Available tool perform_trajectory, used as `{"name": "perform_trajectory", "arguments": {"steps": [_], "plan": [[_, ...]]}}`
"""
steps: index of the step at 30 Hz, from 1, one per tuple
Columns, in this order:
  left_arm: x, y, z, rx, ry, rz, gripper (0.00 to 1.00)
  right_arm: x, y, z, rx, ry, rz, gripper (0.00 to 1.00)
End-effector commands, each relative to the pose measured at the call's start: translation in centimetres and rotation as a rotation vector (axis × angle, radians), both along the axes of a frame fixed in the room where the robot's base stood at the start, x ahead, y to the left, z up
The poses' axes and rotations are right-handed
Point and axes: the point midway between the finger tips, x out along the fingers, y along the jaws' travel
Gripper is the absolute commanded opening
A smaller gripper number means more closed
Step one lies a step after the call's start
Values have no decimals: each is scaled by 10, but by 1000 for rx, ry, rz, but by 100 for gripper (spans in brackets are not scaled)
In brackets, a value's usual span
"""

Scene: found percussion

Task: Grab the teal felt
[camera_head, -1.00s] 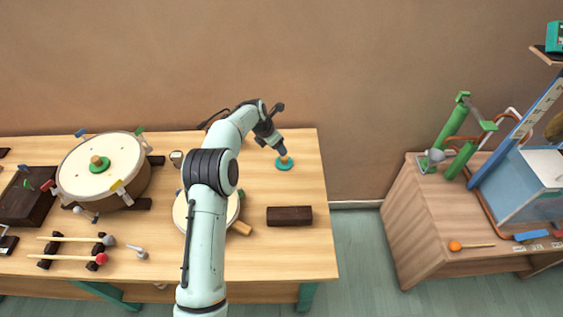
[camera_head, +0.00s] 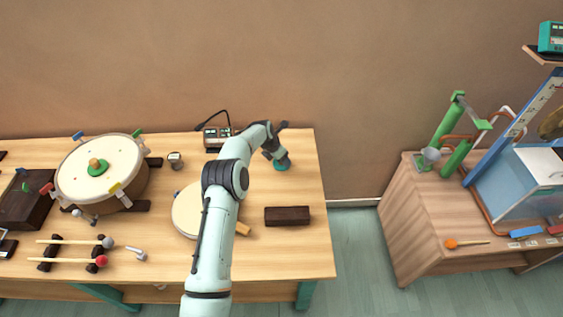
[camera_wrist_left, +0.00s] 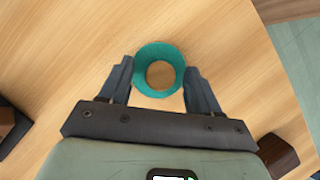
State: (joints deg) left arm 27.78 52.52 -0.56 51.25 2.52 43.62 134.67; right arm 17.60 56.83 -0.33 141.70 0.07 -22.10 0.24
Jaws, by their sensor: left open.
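The teal felt (camera_head: 282,167) is a round piece on the right part of the wooden table, partly hidden by my left gripper (camera_head: 277,158) in the head view. In the left wrist view the felt (camera_wrist_left: 143,82) shows as a teal ring with a tan, wood-coloured centre. My left gripper (camera_wrist_left: 160,75) is open, with one finger on each side of the ring. The fingers are very close to its edge; I cannot tell if they touch it. My right gripper is not in view.
A dark block (camera_head: 287,216) lies in front of the felt. A pale round drum (camera_head: 186,212) is partly behind my arm. A black device (camera_head: 214,138) stands at the back. A large drum (camera_head: 75,175) and mallets (camera_head: 70,261) are at left. The table's right edge is near the felt.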

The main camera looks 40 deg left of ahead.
Motion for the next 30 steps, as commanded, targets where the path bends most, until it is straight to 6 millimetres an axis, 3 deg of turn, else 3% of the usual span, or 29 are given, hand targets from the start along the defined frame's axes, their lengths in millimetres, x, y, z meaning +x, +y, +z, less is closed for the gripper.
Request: {"name": "perform_trajectory", "arguments": {"steps": [1,6,14,19,23,30], "plan": [[0,0,0,0,1,0,59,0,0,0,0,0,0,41],[0,0,0,0,1,0,4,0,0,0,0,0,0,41],[0,0,0,0,0,0,2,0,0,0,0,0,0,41],[0,0,14,2,-2,0,2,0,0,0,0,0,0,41],[1,0,40,3,-5,-1,2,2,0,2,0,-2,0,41],[2,0,112,2,-7,-1,2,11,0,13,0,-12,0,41]]}}
